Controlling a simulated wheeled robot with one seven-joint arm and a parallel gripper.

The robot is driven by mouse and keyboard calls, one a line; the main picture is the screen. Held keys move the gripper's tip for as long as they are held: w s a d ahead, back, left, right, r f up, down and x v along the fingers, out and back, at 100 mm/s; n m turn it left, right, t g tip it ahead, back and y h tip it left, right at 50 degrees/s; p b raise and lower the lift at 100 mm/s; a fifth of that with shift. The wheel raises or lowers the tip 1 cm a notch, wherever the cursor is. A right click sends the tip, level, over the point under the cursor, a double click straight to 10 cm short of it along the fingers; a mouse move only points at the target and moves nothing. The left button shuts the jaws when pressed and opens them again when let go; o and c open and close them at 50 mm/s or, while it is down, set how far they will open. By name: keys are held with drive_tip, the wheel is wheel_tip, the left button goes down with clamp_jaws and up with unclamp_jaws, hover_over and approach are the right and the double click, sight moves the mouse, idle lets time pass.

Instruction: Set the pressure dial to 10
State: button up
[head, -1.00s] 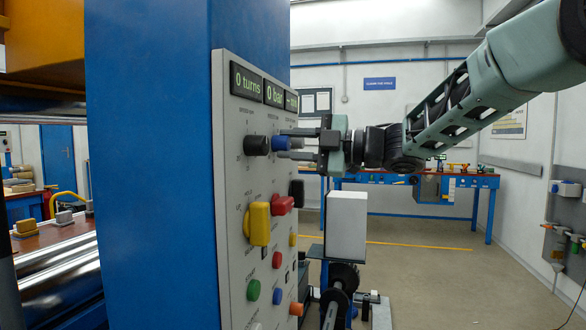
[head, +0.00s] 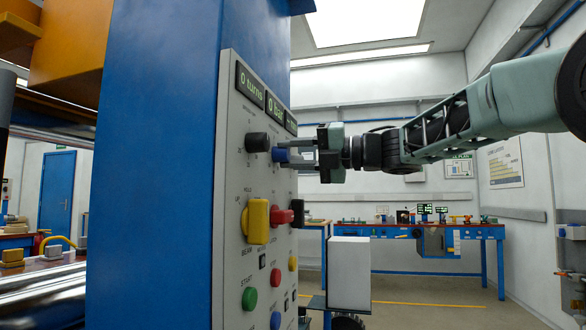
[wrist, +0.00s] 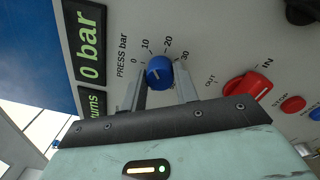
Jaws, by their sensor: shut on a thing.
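The blue pressure dial (wrist: 159,72) sits on the grey control panel (wrist: 215,45) under the label "PRESS bar", with marks 0, 10, 20 and 30 around it. A short pale line shows on its face; which mark it points to is hard to tell. The display (wrist: 91,58) reads "0 bar". My gripper (wrist: 162,88) has one finger on each side of the dial and is shut on it. In the head view the dial (head: 281,155) is partly hidden by my gripper (head: 300,151), which reaches in from the right.
A black knob (head: 257,142) is close left of the dial. A yellow lever (head: 257,221) and a red knob (head: 284,217) are below, with several coloured buttons. A white box (head: 349,272) stands right of the panel. The space around my arm is open.

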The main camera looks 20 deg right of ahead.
drive_tip(key=shift+n+b, duration=0.35)
drive_tip(key=shift+n, duration=0.15)
drive_tip(key=o, duration=1)
drive_tip(key=shift+d, duration=0.1)
drive_tip(key=v, duration=1.7)
drive_tip(key=shift+s, duration=0.15)
